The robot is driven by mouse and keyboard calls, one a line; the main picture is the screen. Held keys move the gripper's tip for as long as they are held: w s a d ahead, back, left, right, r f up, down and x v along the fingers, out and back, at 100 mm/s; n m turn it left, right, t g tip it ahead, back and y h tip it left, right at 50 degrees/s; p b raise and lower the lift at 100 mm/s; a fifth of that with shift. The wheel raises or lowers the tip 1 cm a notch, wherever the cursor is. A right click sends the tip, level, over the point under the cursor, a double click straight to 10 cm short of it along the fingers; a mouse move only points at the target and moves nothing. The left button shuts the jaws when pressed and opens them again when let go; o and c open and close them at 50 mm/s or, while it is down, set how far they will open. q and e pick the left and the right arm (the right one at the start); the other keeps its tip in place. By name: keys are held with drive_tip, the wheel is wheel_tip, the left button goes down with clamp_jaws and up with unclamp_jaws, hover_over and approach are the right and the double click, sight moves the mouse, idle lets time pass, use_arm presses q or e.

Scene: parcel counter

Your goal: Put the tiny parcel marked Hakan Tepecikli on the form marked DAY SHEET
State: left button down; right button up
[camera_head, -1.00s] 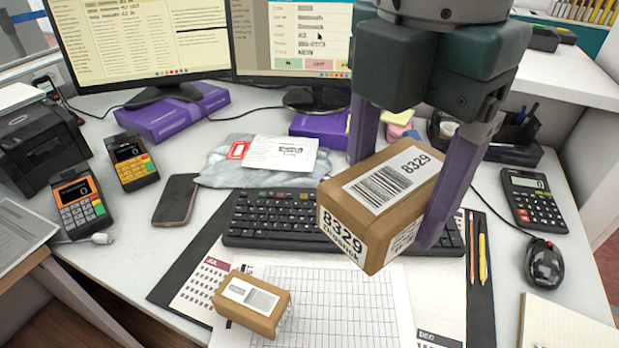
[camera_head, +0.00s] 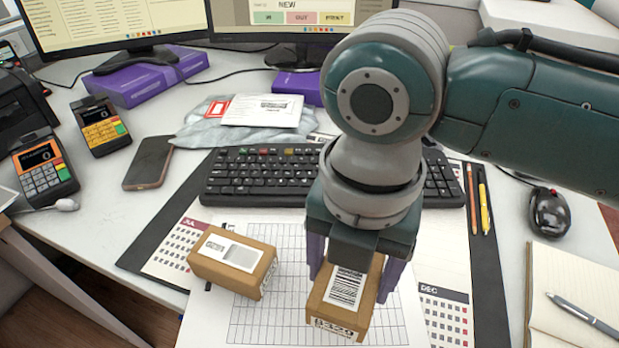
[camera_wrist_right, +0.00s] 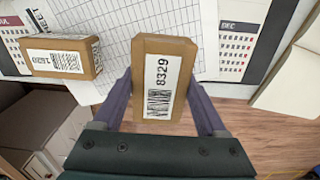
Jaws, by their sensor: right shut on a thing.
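My right gripper (camera_head: 352,275) is shut on a small brown parcel (camera_head: 340,317) with a barcode label reading 8329. The fingers lie on both sides of it, and it also shows in the right wrist view (camera_wrist_right: 165,55). The parcel is over the gridded white form (camera_head: 275,312), low near its front part. I cannot tell whether it touches the paper. A second small brown parcel (camera_head: 228,262) with a white label lies on the left part of the form. It shows at the left in the right wrist view (camera_wrist_right: 62,55). My left gripper is not in view.
The form lies on a dark desk mat (camera_head: 155,220) with calendar prints, in front of a black keyboard (camera_head: 265,175). A pencil and a yellow pen (camera_head: 484,205), a mouse (camera_head: 550,213) and a notebook (camera_head: 560,290) are at the right. A phone (camera_head: 148,168) lies at the left.

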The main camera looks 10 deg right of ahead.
sight(345, 297)
drive_tip(key=shift+f+b, duration=0.8)
drive_tip(key=shift+f, duration=1.8)
drive_tip(key=shift+f, duration=0.1)
